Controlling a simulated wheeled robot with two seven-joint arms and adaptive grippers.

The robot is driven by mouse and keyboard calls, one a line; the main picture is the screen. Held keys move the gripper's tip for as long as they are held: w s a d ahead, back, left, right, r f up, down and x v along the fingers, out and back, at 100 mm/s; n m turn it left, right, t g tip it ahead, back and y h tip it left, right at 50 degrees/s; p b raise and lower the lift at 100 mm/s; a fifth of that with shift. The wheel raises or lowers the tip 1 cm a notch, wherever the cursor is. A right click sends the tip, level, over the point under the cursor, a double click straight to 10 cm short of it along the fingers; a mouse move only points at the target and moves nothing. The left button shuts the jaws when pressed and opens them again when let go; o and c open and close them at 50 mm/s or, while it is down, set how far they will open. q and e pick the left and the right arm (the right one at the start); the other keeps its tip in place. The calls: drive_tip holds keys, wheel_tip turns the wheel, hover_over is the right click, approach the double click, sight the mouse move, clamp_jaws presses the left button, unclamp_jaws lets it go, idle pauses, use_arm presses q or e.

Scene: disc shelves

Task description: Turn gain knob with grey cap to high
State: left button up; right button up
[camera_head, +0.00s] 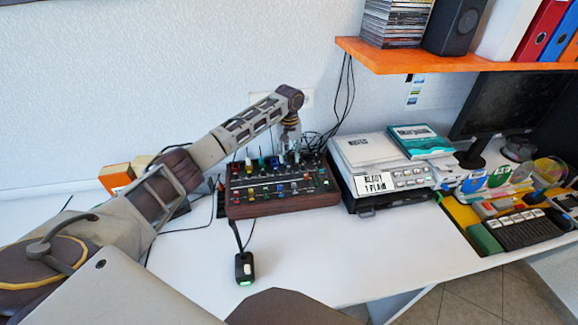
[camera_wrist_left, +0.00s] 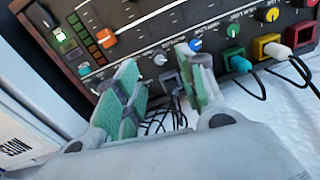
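The mixer (camera_head: 283,203) is a dark panel with rows of coloured knobs and wooden sides, on the white desk. My left gripper (camera_head: 289,150) is over its back edge, where the fingers are small and partly hidden among cables and knobs. In the left wrist view, a small grey-capped knob (camera_wrist_left: 160,59) sits on the panel between the green-padded fingertips of the left gripper (camera_wrist_left: 158,60). The fingers are apart, with a gap around the knob; I cannot tell any contact. A blue knob (camera_wrist_left: 196,45) is just right of the right fingertip. My right gripper is out of view.
A dark grey plug (camera_wrist_left: 169,79), a green plug (camera_wrist_left: 237,62) and a white plug (camera_wrist_left: 299,37) with cables line the mixer's back edge. A grey device (camera_head: 395,185) carrying boxes stands right of the mixer. The front desk is mostly clear.

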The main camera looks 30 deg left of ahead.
sight(289, 167)
use_arm(q)
wheel_tip(289, 167, down, 4)
drive_tip(key=shift+f, duration=0.9)
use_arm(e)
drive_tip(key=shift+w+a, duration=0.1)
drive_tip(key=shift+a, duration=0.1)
use_arm(q)
drive_tip(key=shift+c, duration=0.4)
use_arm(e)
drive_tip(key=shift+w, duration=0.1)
use_arm(q)
drive_tip(key=c, duration=0.7)
clamp_jaws()
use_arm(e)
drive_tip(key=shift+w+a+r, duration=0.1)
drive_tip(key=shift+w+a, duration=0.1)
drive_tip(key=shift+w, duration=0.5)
